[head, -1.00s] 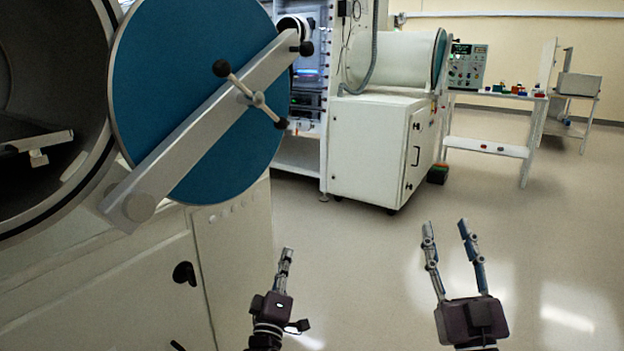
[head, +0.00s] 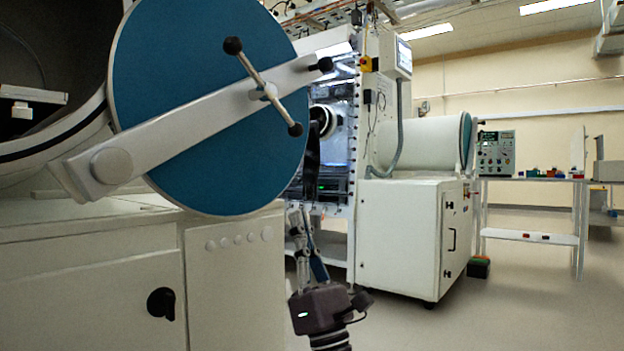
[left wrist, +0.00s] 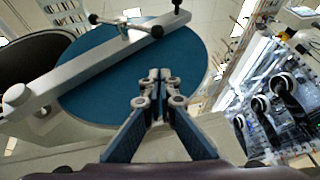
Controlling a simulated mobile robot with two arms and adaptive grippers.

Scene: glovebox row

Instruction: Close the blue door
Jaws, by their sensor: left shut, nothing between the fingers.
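The blue door (head: 190,75) is a large round disc at the left of the head view. A pale bar (head: 190,125) crosses it slantwise, with a dark-knobbed handle (head: 262,88) on it. The door stands open, swung out to the right of the round dark opening (head: 30,75). My left gripper (head: 300,225) is below the door's lower right edge, shut and empty. In the left wrist view its fingertips (left wrist: 158,85) overlap the blue disc (left wrist: 110,90); I cannot tell whether they touch it. My right gripper is out of view.
A white cabinet (head: 90,290) with a black knob stands under the opening. Behind the door are glovebox shelving and a second white chamber (head: 420,145) on a white cabinet (head: 405,240). A side table (head: 530,180) stands at the right.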

